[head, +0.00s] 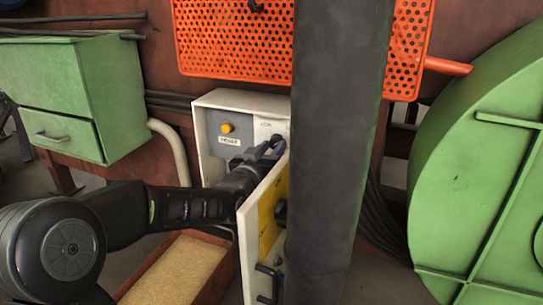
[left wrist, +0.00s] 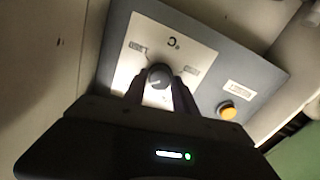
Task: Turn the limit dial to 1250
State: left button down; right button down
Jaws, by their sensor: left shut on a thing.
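The limit dial (left wrist: 159,77) is a dark round knob on a white scale plate (left wrist: 185,48), seen in the left wrist view. The plate has printed labels too small to read, apart from a "C" mark. My left gripper (left wrist: 160,88) is shut on the dial, with one finger on each side of it. In the head view my left gripper (head: 270,150) reaches into the open control box (head: 205,150), and its fingers hide the dial. The setting cannot be read. My right gripper is not in view.
A yellow button (head: 227,128) with a label below it sits left of the dial. The box door (head: 248,245) stands open beside my arm. A thick dark post (head: 335,150) blocks the right side. A sand-filled tray (head: 180,268) lies below.

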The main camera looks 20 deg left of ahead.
pick_arm(q)
jog(key=shift+a+r+n+b, duration=0.15)
jog(key=shift+n+b, duration=0.15)
jog(key=shift+n, duration=0.6)
jog(key=c, duration=1.4)
grip_release()
jog(key=shift+c, duration=0.2)
jog(key=o, duration=0.5)
jog(key=shift+s, duration=0.1)
jog(key=s, duration=0.2)
jog(key=s+p, duration=0.1)
jog(key=s, duration=0.2)
jog(key=s+p, duration=0.1)
jog(key=s, duration=0.1)
jog(key=shift+s+d, duration=0.3)
jog(key=shift+s, duration=0.05)
